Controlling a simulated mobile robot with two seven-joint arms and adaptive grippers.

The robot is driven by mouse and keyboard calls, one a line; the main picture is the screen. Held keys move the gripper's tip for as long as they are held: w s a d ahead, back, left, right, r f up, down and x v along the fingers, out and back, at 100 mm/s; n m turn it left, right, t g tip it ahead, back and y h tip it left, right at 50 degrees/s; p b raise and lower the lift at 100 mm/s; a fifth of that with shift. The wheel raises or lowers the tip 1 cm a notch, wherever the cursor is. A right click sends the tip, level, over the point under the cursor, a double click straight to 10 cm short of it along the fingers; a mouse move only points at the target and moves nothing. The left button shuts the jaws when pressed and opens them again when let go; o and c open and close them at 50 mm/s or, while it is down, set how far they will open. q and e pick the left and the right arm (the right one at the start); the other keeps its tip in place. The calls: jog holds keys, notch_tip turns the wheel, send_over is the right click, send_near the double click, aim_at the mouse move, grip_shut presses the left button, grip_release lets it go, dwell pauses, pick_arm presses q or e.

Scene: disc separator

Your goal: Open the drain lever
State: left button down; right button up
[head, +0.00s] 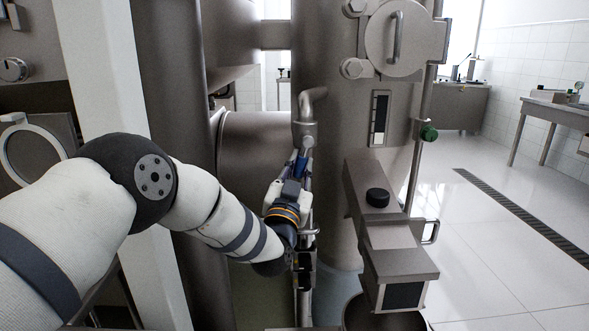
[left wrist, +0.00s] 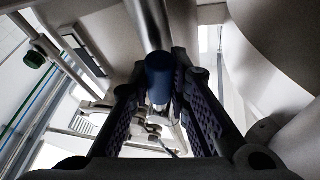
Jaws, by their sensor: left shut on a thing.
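The drain lever (head: 301,166) shows as a small blue grip against the vertical drain pipe (head: 305,133), in the middle of the head view. In the left wrist view its blue sleeve (left wrist: 160,76) stands between my two dark ridged fingers, with a grey metal tube above it. My left gripper (head: 297,172) reaches in from the lower left and is shut on the lever. It also shows in the left wrist view (left wrist: 161,88). The gripper hides part of the lever and its joint in the head view. My right gripper is out of view.
A large steel tank (head: 338,110) stands right behind the pipe. A steel box with a black knob (head: 377,197) juts out to the right. A green knob (head: 428,132) sits on a rod beyond it. The tiled floor (head: 490,265) is open at the far right.

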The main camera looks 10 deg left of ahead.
pick_arm(q)
jog(key=shift+w+d+f+n+t+y+b, duration=0.15)
jog(key=shift+d+n+y+b, duration=0.2)
jog(key=shift+n, duration=0.45)
jog(key=shift+d+n+t+y+b, duration=0.2)
jog(key=shift+n+y, duration=0.25)
jog(key=shift+n, duration=0.35)
jog(key=shift+d+n, duration=0.15)
jog(key=shift+n, duration=0.15)
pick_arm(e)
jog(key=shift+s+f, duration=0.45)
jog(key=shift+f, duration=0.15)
pick_arm(q)
jog(key=c, duration=1.5)
grip_release()
jog(key=shift+w+d, duration=0.1)
jog(key=v, duration=1.2)
